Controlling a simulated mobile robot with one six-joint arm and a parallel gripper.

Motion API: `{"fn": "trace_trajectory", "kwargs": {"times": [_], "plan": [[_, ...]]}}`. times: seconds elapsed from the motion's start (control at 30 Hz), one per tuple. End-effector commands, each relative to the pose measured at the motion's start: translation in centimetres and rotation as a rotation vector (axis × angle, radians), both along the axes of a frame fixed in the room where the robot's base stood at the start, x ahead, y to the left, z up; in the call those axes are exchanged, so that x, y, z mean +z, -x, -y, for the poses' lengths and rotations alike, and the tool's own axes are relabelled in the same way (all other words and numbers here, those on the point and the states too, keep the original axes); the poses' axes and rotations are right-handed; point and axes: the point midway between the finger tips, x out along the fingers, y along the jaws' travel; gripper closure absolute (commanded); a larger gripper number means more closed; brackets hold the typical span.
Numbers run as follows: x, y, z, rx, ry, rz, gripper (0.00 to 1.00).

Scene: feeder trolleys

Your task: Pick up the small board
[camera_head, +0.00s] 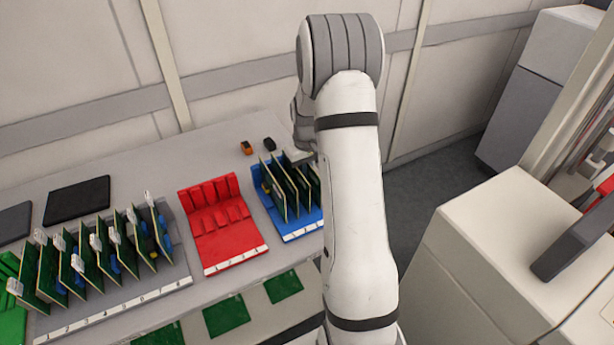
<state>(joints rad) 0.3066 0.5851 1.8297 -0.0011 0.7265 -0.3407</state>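Several green boards stand upright in a blue rack (275,213) right of the middle of the table. One of these boards (275,193) shows at the rack's left side. Larger green boards (75,265) with white connectors stand in a grey numbered rack (120,300) at the left. I cannot tell for sure which board is the small one. My arm comes up from the front and bends down behind itself near the blue rack. Only part of my gripper (301,156) shows, above the back of that rack; its fingertips are hidden, and so is anything between them.
An empty red rack (230,248) stands between the grey and blue racks. Flat green pieces (226,316) lie along the front, below the racks. A black plate (77,201), a small orange piece (246,148) and a black piece (269,144) lie behind. A wall closes the back.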

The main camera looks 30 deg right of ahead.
Motion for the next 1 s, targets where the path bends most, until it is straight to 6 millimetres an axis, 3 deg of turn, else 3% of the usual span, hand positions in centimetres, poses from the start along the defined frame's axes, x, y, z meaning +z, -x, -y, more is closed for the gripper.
{"fn": "trace_trajectory", "kwargs": {"times": [0.67, 0.83, 1.0], "plan": [[0.4, 0.0, 0.0, 0.000, 0.000, 0.001, 1.00], [1.7, -0.1, 0.0, 0.000, 0.001, 0.004, 1.00], [4.6, -0.1, 0.0, 0.001, 0.002, 0.005, 1.00]]}}
